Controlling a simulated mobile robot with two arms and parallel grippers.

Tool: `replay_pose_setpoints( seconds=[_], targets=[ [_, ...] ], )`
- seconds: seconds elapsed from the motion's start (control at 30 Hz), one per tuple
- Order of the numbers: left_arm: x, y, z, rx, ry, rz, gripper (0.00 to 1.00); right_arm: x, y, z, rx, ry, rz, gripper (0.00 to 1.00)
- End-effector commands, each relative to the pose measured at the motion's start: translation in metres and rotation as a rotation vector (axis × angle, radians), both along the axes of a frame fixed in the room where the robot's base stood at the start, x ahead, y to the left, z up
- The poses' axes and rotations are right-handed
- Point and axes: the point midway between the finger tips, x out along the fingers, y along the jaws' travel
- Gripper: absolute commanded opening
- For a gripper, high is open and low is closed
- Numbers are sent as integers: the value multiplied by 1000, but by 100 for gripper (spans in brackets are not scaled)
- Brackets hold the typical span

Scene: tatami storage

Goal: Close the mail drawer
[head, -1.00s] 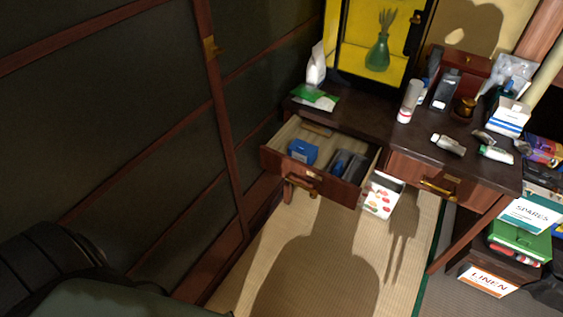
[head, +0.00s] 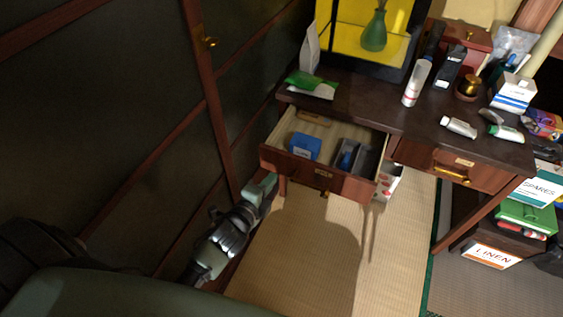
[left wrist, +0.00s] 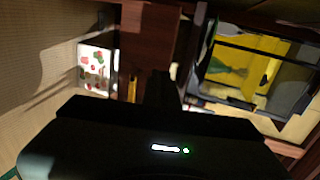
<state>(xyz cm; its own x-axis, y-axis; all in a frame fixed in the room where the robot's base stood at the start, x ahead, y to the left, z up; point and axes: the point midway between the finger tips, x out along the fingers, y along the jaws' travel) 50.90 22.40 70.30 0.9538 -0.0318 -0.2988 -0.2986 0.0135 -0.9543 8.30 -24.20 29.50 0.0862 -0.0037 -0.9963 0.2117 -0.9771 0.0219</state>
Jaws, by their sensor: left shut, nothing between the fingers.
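The open drawer (head: 345,187) sticks out from the left side of the dark desk (head: 385,112). Its wooden front has a small label, too small to read, and a handle (head: 325,192). Inside lie a blue box (head: 305,146) and a dark tray (head: 362,158) holding blue and dark items. My left gripper (head: 268,187) is shut and empty, just in front of and below the drawer's left front corner; contact cannot be told. In the left wrist view, the dark finger (left wrist: 165,88) points toward brown wood. My right gripper is not in view.
The right drawer (head: 455,168) with a brass handle is shut. Bottles, tubes and boxes stand on the desktop. A white box with red spots (left wrist: 97,67) is beside the open drawer. Dark sliding panels (head: 110,110) are close on the left. The tatami floor (head: 310,260) in front is clear.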

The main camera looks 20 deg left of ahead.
Motion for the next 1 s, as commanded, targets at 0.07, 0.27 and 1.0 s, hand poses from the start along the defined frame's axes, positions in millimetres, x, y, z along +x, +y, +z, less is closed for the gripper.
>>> replay_pose_setpoints(
  seconds=[0.07, 0.27, 1.0],
  targets=[
    [19, -1, -5, -1, -2, 0, 0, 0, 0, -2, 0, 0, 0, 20],
    [57, -3, -13, -2, -3, 0, 0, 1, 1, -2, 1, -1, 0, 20],
    [85, -4, -14, -3, 1, 0, 0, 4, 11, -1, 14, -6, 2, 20]
  ],
)
